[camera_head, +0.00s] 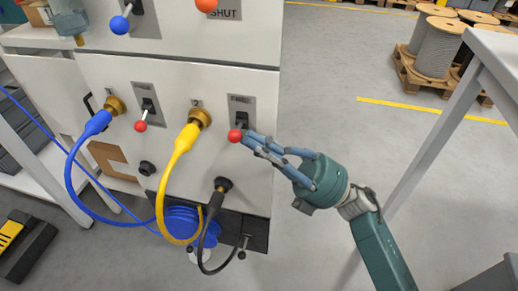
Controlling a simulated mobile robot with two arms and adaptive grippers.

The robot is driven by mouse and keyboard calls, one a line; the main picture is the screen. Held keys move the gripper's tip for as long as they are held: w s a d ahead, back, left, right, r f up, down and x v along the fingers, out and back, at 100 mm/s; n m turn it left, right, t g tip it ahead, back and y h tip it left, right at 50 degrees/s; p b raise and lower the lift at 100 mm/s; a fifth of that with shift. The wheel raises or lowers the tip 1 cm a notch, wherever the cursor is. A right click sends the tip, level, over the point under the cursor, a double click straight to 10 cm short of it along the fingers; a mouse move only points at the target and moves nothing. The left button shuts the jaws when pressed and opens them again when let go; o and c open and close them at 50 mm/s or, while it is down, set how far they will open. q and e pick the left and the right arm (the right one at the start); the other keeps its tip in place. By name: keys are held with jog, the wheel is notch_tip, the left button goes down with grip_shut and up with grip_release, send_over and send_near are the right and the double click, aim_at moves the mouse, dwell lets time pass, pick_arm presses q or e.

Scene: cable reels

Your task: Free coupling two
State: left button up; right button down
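A pale panel (98,73) carries several hose fittings and levers. A blue plug and hose (98,123) sits at a brass coupling (115,105) on the left. A yellow plug and hose (186,138) sits at a second brass coupling (201,117) in the middle. A black plug and cable (215,200) sits at a dark socket lower right. A red-knobbed lever (236,135) stands right of the yellow coupling. My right gripper (246,138) has its fingertips at this red knob, seemingly touching it. Whether its fingers are closed on the knob is unclear. My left gripper is not in view.
Another red-knobbed lever (141,126) sits between the blue and yellow couplings. Above are a blue knob (119,25) and an orange knob (206,5) near a SHUT label. Hoses loop below the panel. A table leg (432,140) stands right; cable reels (437,47) are behind.

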jog(key=shift+w+m+t, duration=0.1)
jog(key=shift+m+t, duration=0.2)
jog(key=shift+t, duration=0.1)
jog(key=v, duration=0.7)
jog(key=shift+s+d, duration=0.2)
